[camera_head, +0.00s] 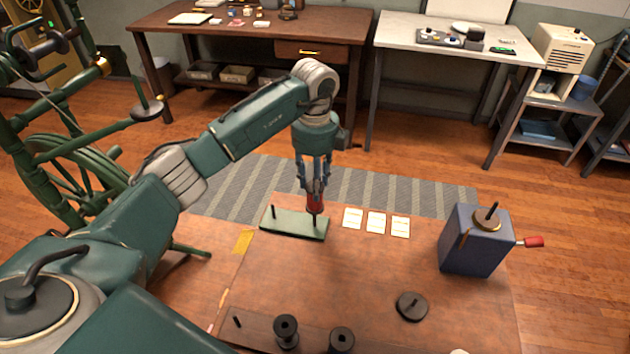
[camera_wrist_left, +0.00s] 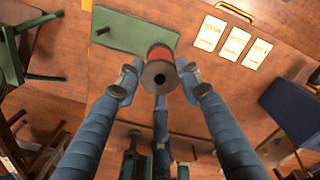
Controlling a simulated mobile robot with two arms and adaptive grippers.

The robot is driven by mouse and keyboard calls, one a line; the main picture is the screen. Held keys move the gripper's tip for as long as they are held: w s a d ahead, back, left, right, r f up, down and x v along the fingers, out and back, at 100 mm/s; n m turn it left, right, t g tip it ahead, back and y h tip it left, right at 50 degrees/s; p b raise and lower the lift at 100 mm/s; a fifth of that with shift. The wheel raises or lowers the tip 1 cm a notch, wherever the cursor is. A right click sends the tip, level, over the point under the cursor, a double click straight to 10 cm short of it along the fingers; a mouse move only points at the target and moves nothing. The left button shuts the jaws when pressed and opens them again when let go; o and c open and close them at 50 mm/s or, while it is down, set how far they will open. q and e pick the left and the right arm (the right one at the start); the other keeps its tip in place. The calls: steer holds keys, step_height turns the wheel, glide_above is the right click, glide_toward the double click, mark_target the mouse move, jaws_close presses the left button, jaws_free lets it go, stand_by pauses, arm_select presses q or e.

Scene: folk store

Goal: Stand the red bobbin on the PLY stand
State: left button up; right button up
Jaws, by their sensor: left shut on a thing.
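The red bobbin (camera_head: 315,203) is held upright between the fingers of my left gripper (camera_head: 316,196), which is shut on it. In the left wrist view the bobbin (camera_wrist_left: 160,60) shows its dark end and centre hole between the fingertips. A green stand (camera_head: 290,226) with two dark pegs lies under it on the table; I cannot read PLY on it. The bobbin is over the stand's right peg, whose lower part shows below it. I cannot tell whether the peg tip is inside the bobbin. The left peg (camera_head: 273,212) is bare. My right gripper is not in view.
Three white cards (camera_head: 376,222) lie right of the stand. A blue box with a red-handled crank (camera_head: 474,243) stands at the table's right. A dark round base with a peg (camera_head: 411,306) and black bobbins (camera_head: 286,331) are nearer the front. The table's middle is clear.

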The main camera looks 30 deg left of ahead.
arm_select(q)
steer(key=shift+f, duration=0.15)
steer(key=shift+f+b, duration=0.5)
steer(key=shift+f, duration=0.2)
steer(key=shift+f+b, duration=1.6)
steer(key=shift+f, duration=1.25)
steer(key=o, duration=0.9)
steer(key=shift+c, duration=0.2)
steer(key=shift+r, duration=0.15)
step_height(320, 180, up, 12)
